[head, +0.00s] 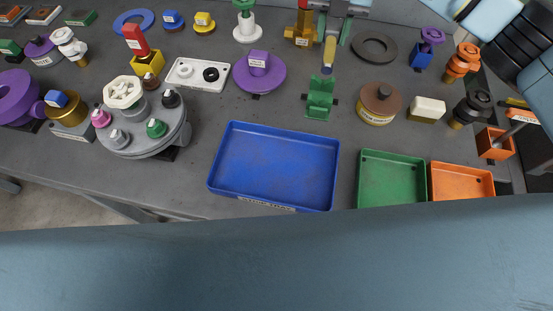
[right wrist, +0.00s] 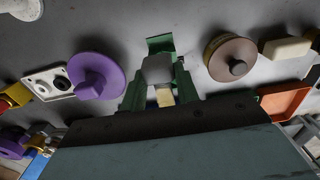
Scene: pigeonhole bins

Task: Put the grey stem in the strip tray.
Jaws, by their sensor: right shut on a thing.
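My right gripper (head: 333,36) is at the top middle of the head view, with green fingers. It is shut on a small upright piece with a yellowish body and a blue-grey end, which I take to be the grey stem (head: 329,53). In the right wrist view the stem's grey part (right wrist: 157,69) shows between the fingers of the gripper (right wrist: 160,82). The strip tray (head: 266,127) is the wide blue tray at the front middle. It is empty, and its front label is hard to read. The held stem is beyond it, apart from it. My left gripper is not in view.
A green block (head: 320,98) stands between the held stem and the blue tray. A purple disc (head: 270,78) and a brown-topped round container (head: 380,101) flank it. Empty green (head: 391,180) and orange (head: 461,181) trays lie right of the blue tray. A grey carousel (head: 145,138) stands left.

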